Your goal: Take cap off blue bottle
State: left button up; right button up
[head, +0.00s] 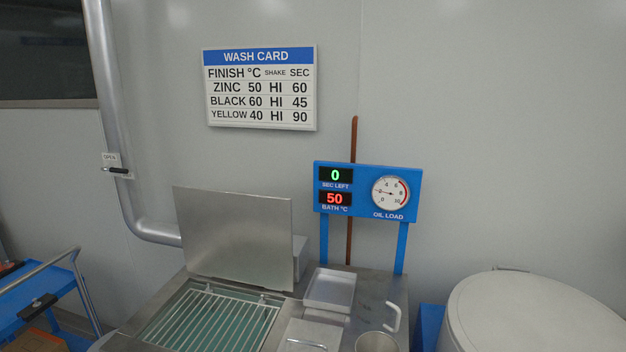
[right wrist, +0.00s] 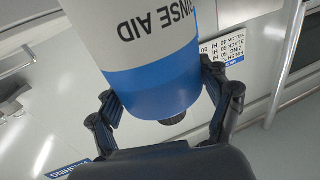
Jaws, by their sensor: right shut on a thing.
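In the right wrist view, a bottle (right wrist: 150,50) with a white body, a blue band and the words RINSE AID fills the upper middle. My right gripper (right wrist: 167,98) has its two dark fingers on either side of the blue end and is shut on the bottle. A dark round piece (right wrist: 173,120), which looks like the cap, shows at the blue end. It is partly hidden. The lettering and the wall card both appear upside down there. Neither gripper nor the bottle shows in the head view.
In the head view, a steel wash bath (head: 190,320) with a raised lid (head: 235,235) stands at the lower middle. A small metal tray (head: 330,290) and a metal cup (head: 376,342) are beside it. A blue display panel (head: 365,213) stands behind. A white drum (head: 535,315) is at right, a blue cart (head: 35,290) at left.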

jog(key=shift+s+a+r, duration=0.1)
jog(key=shift+s+a, duration=0.1)
jog(key=shift+s, duration=0.2)
notch_tip(320, 180, down, 7)
jog(key=b, duration=0.6)
jog(key=shift+w+r, duration=0.1)
jog(key=shift+r, duration=0.1)
